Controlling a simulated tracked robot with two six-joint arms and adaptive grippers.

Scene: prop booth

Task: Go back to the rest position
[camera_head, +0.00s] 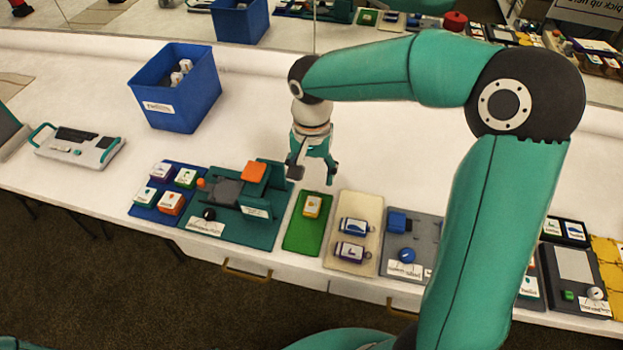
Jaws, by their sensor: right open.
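My right gripper (312,170) hangs from the teal right arm, which comes in from the right and arches over the table. Its fingers point down and are apart, with nothing between them. It is above the table, just behind the green mat (297,237) and to the right of the teal station (236,233) with an orange block (253,172). A small yellow-and-white box (312,206) sits on the green mat. My left gripper does not show.
A blue bin (178,112) with white items stands at the back left. A blue tray (155,214) holds several small boxes. A beige mat (349,263) holds two containers. A grey tray (400,268) lies right of it. A grey device (78,145) lies far left. The back middle is clear.

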